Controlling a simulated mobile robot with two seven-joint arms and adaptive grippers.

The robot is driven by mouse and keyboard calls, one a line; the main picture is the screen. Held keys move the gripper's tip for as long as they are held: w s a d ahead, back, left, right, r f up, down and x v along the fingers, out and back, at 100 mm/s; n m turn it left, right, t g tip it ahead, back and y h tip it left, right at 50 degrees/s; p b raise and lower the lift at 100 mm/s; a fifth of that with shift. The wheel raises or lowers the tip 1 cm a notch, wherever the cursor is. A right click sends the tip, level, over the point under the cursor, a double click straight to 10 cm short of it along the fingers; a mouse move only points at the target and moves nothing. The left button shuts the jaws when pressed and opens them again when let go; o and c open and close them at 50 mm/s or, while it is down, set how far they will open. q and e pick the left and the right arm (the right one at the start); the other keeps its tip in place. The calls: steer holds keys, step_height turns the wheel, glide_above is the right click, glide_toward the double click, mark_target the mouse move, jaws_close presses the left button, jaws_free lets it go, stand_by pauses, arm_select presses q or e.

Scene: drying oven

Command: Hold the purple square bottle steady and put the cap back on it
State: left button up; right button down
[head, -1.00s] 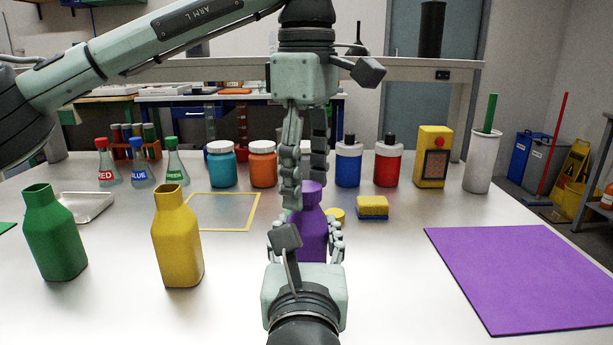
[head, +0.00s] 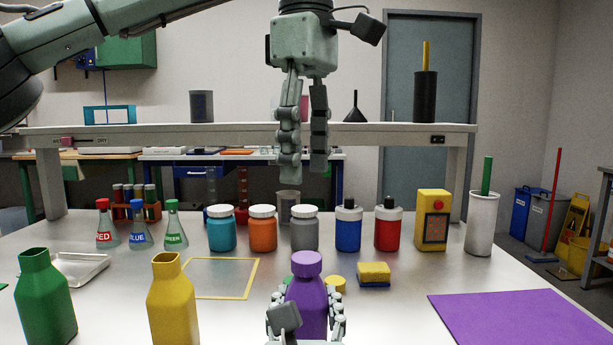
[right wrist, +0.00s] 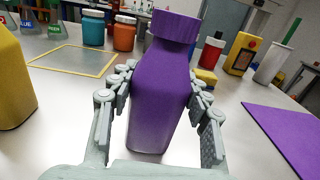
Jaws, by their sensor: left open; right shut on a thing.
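The purple square bottle (head: 307,308) stands upright on the table in the head view. Its ridged purple cap (head: 306,264) sits level on its neck; the cap also shows in the right wrist view (right wrist: 174,27). My right gripper (head: 306,298) is shut on the bottle, with a finger on each side of its body, as the right wrist view shows around the bottle (right wrist: 160,95). My left gripper (head: 304,172) is open and empty, pointing down above the cap with a clear gap between them.
An open green bottle (head: 45,305) and an open yellow bottle (head: 172,305) stand at left. A yellow cap (head: 338,283) and a sponge (head: 374,271) lie just right of the purple bottle. Jars and flasks line the back. A purple mat (head: 520,318) lies at right.

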steer(key=c, duration=0.6)
jaws_free()
steer(key=shift+c, duration=0.2)
steer(key=shift+s, duration=0.1)
steer(key=s, duration=1.2)
steer(key=shift+a, duration=0.1)
